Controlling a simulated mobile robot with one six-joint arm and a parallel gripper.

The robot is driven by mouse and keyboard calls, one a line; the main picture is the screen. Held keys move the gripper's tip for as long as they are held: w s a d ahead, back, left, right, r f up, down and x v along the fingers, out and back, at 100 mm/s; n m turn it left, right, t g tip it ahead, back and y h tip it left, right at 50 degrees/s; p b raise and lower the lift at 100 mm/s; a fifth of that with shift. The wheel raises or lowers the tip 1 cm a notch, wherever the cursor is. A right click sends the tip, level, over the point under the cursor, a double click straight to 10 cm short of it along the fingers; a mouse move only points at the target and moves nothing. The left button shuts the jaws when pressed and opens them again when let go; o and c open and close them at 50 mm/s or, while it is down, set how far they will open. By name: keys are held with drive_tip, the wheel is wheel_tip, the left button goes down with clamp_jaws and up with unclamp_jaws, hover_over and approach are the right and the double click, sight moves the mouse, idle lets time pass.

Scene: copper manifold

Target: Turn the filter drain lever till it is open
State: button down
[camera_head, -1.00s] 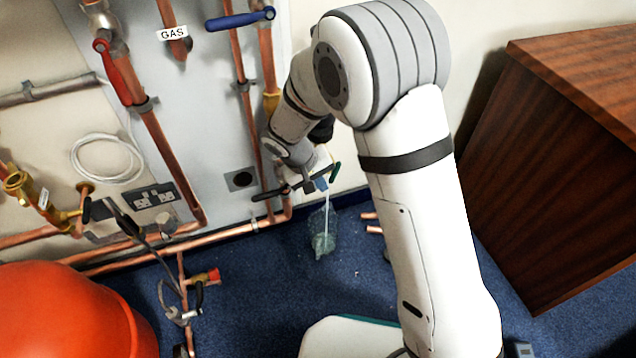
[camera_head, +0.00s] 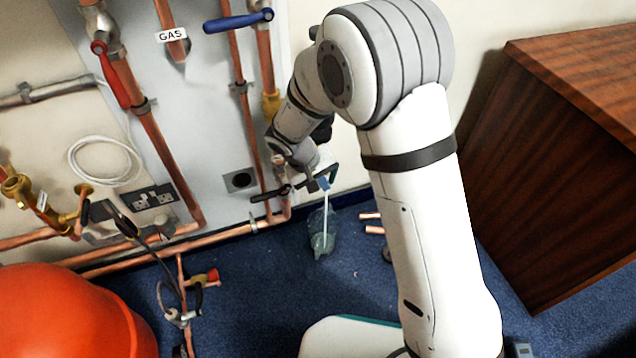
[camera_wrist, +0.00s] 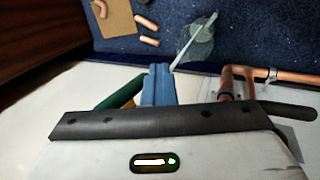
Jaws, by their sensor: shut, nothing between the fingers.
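My gripper (camera_wrist: 158,84) is shut and empty; its blue fingertips lie together in the wrist view. They also show small in the head view (camera_head: 324,184), above a clear jug. A green lever-like bar (camera_wrist: 122,91) is just left of the fingers in the wrist view, its lower part hidden behind my gripper's body. A black lever (camera_head: 270,193) sits on the copper pipework left of my gripper, and its handle shows at right in the wrist view (camera_wrist: 290,109). No label shows which one is the filter drain lever. I cannot tell whether the fingers touch the green bar.
The clear jug (camera_head: 320,243) stands on the blue carpet with a thin white line rising from it. Short copper pieces (camera_head: 372,229) lie to its right. A wooden cabinet (camera_head: 560,150) stands at right. Red (camera_head: 110,72) and blue (camera_head: 238,21) levers are higher on the wall.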

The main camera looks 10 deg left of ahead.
drive_tip(key=s+a+r+p, duration=0.1)
drive_tip(key=s+a+p, duration=0.2)
drive_tip(key=s+a, duration=0.4)
drive_tip(key=a, duration=0.4)
drive_tip(key=shift+s+a+r, duration=0.25)
drive_tip(key=shift+a, duration=0.1)
drive_tip(key=w+d+r+m+y+p, duration=0.1)
drive_tip(key=d+r+p, duration=0.5)
drive_tip(key=r, duration=0.4)
drive_tip(key=d+r+m+g+p, duration=0.1)
drive_tip(key=d+r+p, duration=0.4)
drive_tip(key=d+r, duration=0.45)
drive_tip(key=w+d+r+m+y+p, duration=0.1)
drive_tip(key=d+r+p, duration=0.4)
drive_tip(key=r, duration=0.7)
drive_tip(key=s+d+r+m+p, duration=0.1)
drive_tip(key=s+d+r+p, duration=0.3)
drive_tip(key=r, duration=0.3)
drive_tip(key=s+d+r+m+y+p, duration=0.1)
drive_tip(key=s+d+r+p, duration=0.3)
drive_tip(key=d+r+p, duration=0.2)
drive_tip(key=s+d+r+m+t+y+p, duration=0.1)
drive_tip(key=s+d+r+p, duration=0.3)
drive_tip(key=r, duration=0.5)
drive_tip(key=shift+s+d+p, duration=0.3)
drive_tip(key=shift+d+p, duration=0.45)
drive_tip(key=shift+d, duration=0.35)
